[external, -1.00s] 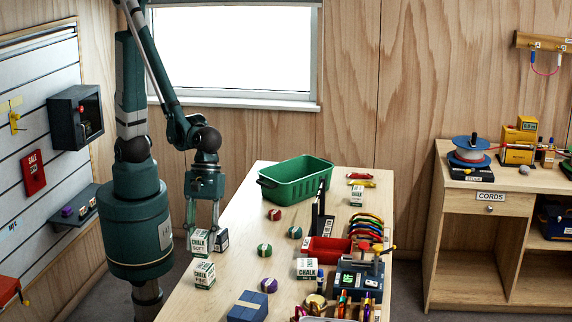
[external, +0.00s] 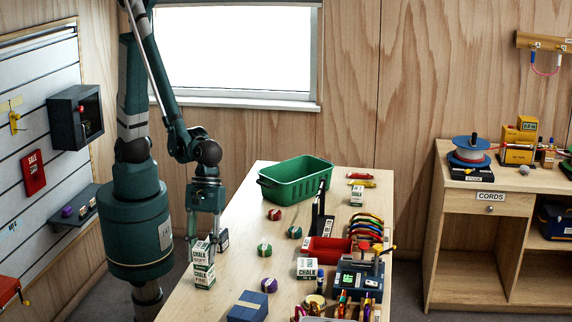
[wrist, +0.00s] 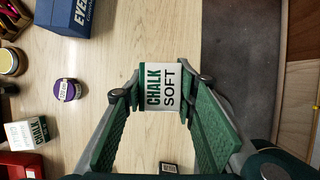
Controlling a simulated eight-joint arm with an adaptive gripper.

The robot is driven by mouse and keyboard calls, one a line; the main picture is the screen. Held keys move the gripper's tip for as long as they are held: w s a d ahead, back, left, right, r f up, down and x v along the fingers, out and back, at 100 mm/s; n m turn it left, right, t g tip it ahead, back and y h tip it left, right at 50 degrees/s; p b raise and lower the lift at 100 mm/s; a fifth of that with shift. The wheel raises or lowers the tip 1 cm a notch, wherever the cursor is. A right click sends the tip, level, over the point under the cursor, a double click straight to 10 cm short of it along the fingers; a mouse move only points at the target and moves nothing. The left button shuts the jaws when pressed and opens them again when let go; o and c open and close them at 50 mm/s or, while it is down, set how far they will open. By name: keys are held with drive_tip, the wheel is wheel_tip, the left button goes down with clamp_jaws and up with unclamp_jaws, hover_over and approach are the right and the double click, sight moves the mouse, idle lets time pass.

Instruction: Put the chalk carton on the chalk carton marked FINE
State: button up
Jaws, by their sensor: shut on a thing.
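The white and green chalk carton marked SOFT (external: 201,252) is upright between the fingertips of my gripper (external: 203,238), which is shut on it. In the wrist view the SOFT carton (wrist: 166,88) sits between both fingertips (wrist: 163,90). The chalk carton marked FINE (external: 203,277) stands on the bench near its left edge, directly below the SOFT carton in the external view. The two look stacked or nearly so; I cannot tell whether they touch. The FINE carton is hidden in the wrist view.
Another chalk carton (external: 307,268) stands farther right, beside a red tray (external: 326,251). A purple tape roll (external: 269,285) and a blue box (external: 248,307) lie nearer the front. A green bin (external: 297,180) is at the back. The bench between is mostly clear.

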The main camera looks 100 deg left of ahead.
drive_tip(key=shift+f, duration=0.2)
drive_tip(key=o, duration=1)
drive_tip(key=shift+r, duration=0.1)
drive_tip(key=shift+r, duration=0.2)
drive_tip(key=shift+p+v, duration=0.35)
drive_tip(key=shift+v, duration=5.55)
drive_tip(key=shift+a, duration=0.1)
